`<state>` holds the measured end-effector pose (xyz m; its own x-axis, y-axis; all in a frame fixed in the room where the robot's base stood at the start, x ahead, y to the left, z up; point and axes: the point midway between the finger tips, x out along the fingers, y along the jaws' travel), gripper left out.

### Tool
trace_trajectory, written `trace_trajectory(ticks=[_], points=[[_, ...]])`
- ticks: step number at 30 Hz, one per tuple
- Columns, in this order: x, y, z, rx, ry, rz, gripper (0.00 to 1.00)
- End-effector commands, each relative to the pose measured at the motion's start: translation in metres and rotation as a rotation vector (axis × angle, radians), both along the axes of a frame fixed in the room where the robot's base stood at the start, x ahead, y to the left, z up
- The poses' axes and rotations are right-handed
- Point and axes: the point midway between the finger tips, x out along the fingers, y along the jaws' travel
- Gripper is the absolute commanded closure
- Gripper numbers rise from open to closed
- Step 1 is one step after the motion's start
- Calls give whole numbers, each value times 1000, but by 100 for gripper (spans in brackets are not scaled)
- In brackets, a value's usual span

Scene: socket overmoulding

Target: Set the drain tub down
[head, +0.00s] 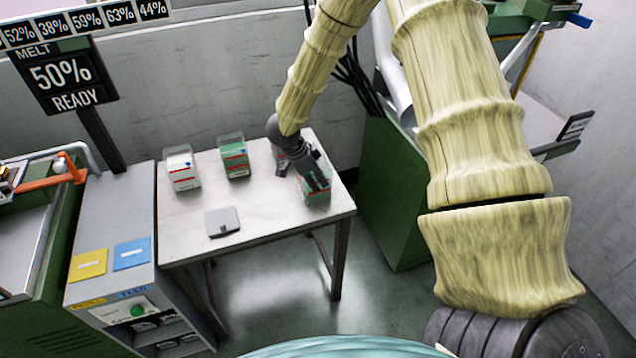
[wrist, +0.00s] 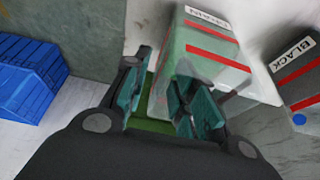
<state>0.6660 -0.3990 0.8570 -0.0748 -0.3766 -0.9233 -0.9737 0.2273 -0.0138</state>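The drain tub (head: 316,197), a small clear-sided tub with green contents and a red stripe, is at the right front part of the pale table (head: 270,215). My gripper (head: 315,181) reaches down over its top and hides much of it. In the wrist view the teal finger pads of my gripper (wrist: 165,102) are part-way together, with green between them. I take this as the grip on the tub. I cannot tell whether its base touches the table.
A white tub (head: 181,170) and a green tub (head: 233,158) stand along the table's back. A tub labelled BLACK (wrist: 297,70) and a clear tub with red stripes (wrist: 205,45) are close to my fingers. A grey plate (head: 222,221) lies at the table's front left.

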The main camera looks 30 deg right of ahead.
Motion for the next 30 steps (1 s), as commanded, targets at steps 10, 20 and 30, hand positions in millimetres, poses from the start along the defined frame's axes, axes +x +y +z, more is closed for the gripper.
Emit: trace_trajectory(ticks=[10, 20, 30], points=[[5, 22, 53, 1, -4, 0, 73], [7, 36, 88, 0, 0, -1, 73], [8, 37, 93, 0, 0, 0, 73]])
